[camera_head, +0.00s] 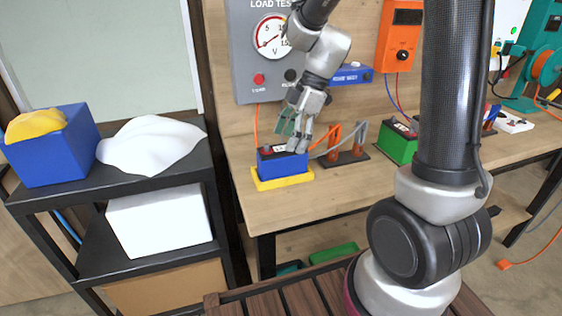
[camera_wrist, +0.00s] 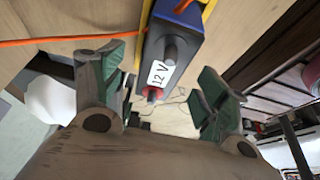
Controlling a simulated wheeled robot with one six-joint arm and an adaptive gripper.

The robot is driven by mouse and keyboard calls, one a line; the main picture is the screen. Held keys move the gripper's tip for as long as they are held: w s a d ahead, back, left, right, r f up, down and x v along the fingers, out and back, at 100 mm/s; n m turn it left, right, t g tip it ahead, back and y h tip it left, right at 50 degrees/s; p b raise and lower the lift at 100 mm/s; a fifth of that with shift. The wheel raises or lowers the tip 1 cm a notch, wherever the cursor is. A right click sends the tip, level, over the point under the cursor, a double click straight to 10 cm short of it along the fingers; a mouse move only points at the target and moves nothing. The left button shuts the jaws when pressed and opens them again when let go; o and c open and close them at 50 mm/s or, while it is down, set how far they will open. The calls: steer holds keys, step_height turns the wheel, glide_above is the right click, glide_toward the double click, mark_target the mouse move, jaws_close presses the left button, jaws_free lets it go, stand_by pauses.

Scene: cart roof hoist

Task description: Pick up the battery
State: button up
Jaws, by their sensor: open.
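The blue battery (camera_head: 284,168) with a dark top sits in a yellow tray (camera_head: 290,184) near the left front of the wooden workbench. In the wrist view the battery (camera_wrist: 184,20) shows a "12 V" label, a dark terminal and a red terminal. My gripper (camera_head: 298,136) is open, just above and behind the battery in the head view. In the wrist view the two green-padded fingers of my gripper (camera_wrist: 165,82) are spread, with the battery's near end between them. I cannot tell whether either finger touches it.
A green battery (camera_head: 397,148) and a stand with orange posts (camera_head: 345,155) are to the right on the bench. A load tester (camera_head: 265,55) is on the wall panel behind. A black cart (camera_head: 155,183) stands left, bearing a blue box (camera_head: 52,150) and white cloth (camera_head: 148,143).

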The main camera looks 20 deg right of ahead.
mark_target(283, 148)
steer(key=x, duration=0.4)
steer(key=shift+s+a+f, duration=0.1)
steer(key=shift+a+f, duration=0.05)
steer(key=shift+a, duration=0.2)
steer(key=shift+c, duration=0.5)
jaws_close()
